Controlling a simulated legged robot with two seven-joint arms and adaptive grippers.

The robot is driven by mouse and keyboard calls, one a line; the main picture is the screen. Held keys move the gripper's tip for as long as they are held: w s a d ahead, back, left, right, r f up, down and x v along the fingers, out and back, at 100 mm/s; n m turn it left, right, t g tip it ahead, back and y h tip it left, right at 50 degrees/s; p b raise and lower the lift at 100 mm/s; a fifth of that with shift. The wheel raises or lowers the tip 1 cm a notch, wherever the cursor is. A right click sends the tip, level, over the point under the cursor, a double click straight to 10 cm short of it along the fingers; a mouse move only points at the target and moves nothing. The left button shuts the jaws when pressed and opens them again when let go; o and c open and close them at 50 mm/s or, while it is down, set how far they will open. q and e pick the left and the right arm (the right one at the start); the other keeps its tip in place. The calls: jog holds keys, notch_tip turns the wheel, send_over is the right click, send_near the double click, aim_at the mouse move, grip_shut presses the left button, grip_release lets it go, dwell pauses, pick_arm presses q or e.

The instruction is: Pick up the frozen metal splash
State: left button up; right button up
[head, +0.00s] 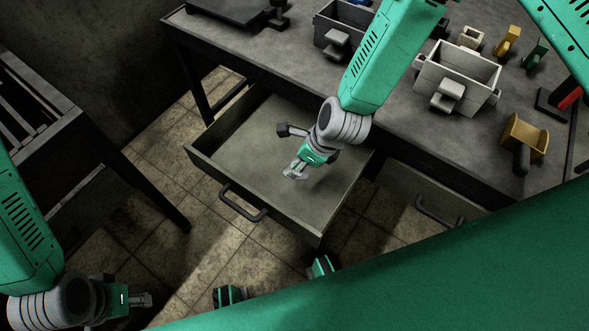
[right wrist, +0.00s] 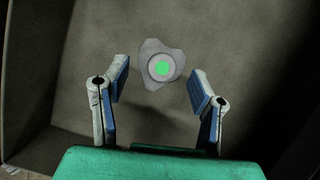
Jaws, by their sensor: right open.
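The metal splash (right wrist: 160,66) is a flat grey piece with uneven edges, a paler round middle and a green spot at its centre. It lies on the drawer floor in the right wrist view. My right gripper (right wrist: 161,84) is open, its fingers apart on either side of the splash in that view, with nothing held. In the head view my right gripper (head: 296,173) points down into the open drawer (head: 243,140), where I cannot make out the splash. My left gripper (head: 143,300) is at the lower left, away from the drawer; its finger opening is unclear.
The drawer has raised walls and a dark front handle (head: 243,203). The workbench (head: 400,125) above holds grey boxes (head: 456,76) and a tan curved piece (head: 524,137). A dark metal stand (head: 75,140) is at the left. Tiled floor lies between.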

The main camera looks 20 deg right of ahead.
aim_at(305, 175)
jog(key=f, duration=0.2)
jog(key=w+f+b, duration=0.1)
jog(key=shift+f, duration=0.35)
jog(key=shift+a, duration=0.1)
jog(key=shift+a, duration=0.1)
jog(key=shift+a+r, duration=0.1)
jog(key=c, duration=0.8)
jog(key=shift+r, duration=0.1)
